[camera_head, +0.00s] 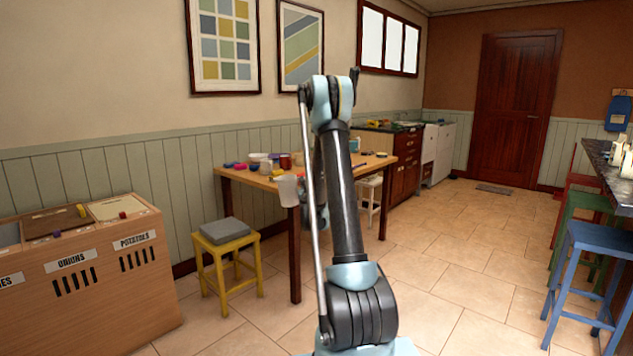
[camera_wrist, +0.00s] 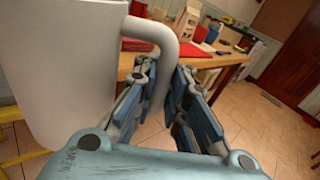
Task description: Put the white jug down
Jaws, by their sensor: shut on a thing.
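The white jug (camera_wrist: 65,75) fills the left of the wrist view, close to the camera. Its curved handle (camera_wrist: 160,30) runs down between the fingers of my gripper (camera_wrist: 162,90), which is shut on it. In the head view the jug (camera_head: 288,190) looks small and hangs at the near edge of the wooden table (camera_head: 247,179), just left of my arm. It overlaps the table edge and leg in that view. My gripper is mostly hidden behind my arm there.
Bowls, cups and coloured items crowd the tabletop. A yellow stool (camera_head: 222,243) with a grey seat stands left of the table. A wooden vegetable bin (camera_head: 95,270) is at the far left. Coloured stools (camera_head: 585,245) line the right. The tiled floor between is clear.

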